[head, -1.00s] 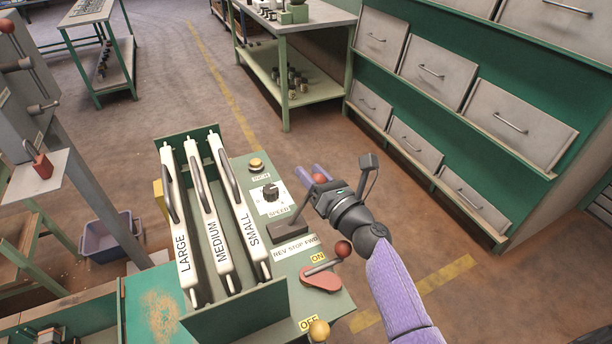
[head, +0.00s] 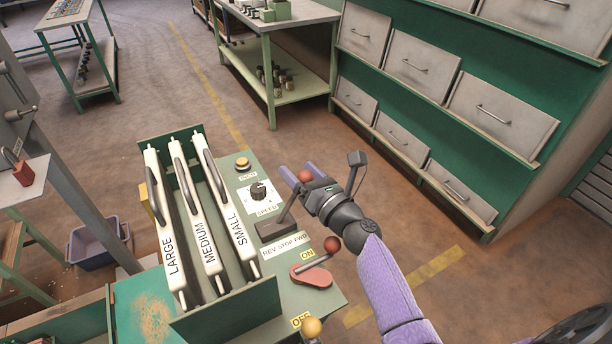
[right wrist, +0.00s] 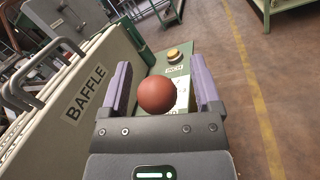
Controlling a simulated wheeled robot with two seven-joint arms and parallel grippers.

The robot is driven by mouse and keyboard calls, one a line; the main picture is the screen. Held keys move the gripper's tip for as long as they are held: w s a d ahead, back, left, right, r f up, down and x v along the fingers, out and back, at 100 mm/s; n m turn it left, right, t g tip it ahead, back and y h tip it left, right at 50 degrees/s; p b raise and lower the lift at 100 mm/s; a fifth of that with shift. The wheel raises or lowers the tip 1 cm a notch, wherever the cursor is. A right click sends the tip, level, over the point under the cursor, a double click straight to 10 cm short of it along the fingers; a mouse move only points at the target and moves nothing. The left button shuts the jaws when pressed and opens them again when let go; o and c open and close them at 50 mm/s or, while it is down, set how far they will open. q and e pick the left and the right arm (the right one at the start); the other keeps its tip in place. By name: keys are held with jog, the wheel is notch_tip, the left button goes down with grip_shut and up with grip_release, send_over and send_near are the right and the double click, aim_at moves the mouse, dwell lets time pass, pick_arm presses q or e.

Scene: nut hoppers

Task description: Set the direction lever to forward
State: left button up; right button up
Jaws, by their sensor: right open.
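The direction lever (head: 284,214) rises from a dark slotted base on the green control panel, behind the label REV STOP FWD (head: 285,246). It leans up and to the right in the head view; I cannot tell its exact setting. Its red ball knob (head: 305,176) also shows in the right wrist view (right wrist: 157,95). My right gripper (head: 301,172) is open, with its two purple fingers on either side of the knob. In the right wrist view gaps show between the knob and both fingers. My left gripper is out of view.
A red-knobbed ON/OFF lever (head: 312,275) is close below my right gripper. A speed dial (head: 258,191) and a yellow button (head: 242,163) sit behind it. LARGE, MEDIUM and SMALL slides (head: 207,225) stand to the left. Open floor lies to the right, before the drawer cabinet (head: 480,120).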

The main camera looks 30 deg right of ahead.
jog(key=v, duration=0.9)
jog(key=shift+s+p, duration=0.35)
jog(key=shift+d, duration=0.1)
jog(key=shift+f, duration=0.1)
